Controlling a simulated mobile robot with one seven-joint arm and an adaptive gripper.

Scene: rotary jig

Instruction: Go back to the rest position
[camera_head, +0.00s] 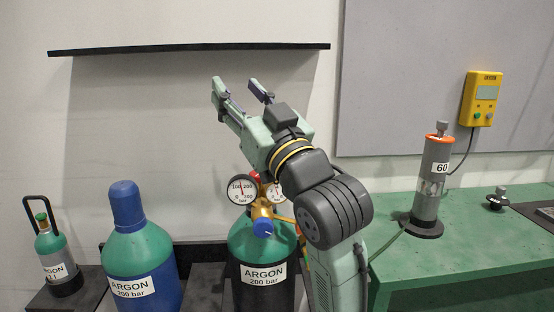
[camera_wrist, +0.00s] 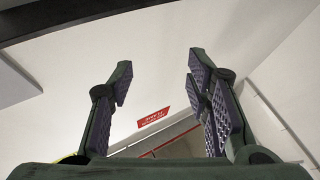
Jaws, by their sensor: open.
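My gripper (camera_head: 241,90) is raised in the head view, above the gas cylinders and in front of the white wall. Its two fingers are spread apart with nothing between them. In the wrist view my gripper (camera_wrist: 160,88) is also open and empty, with wall behind the fingers. The wrist view also shows a small red sign (camera_wrist: 154,117) beyond the fingers.
A black shelf (camera_head: 190,48) is on the wall just above my gripper. Below stand an argon cylinder with gauges (camera_head: 264,272), a blue-capped cylinder (camera_head: 140,255) and a small cylinder (camera_head: 52,250). A green bench (camera_head: 465,235) at right carries a grey column (camera_head: 432,180).

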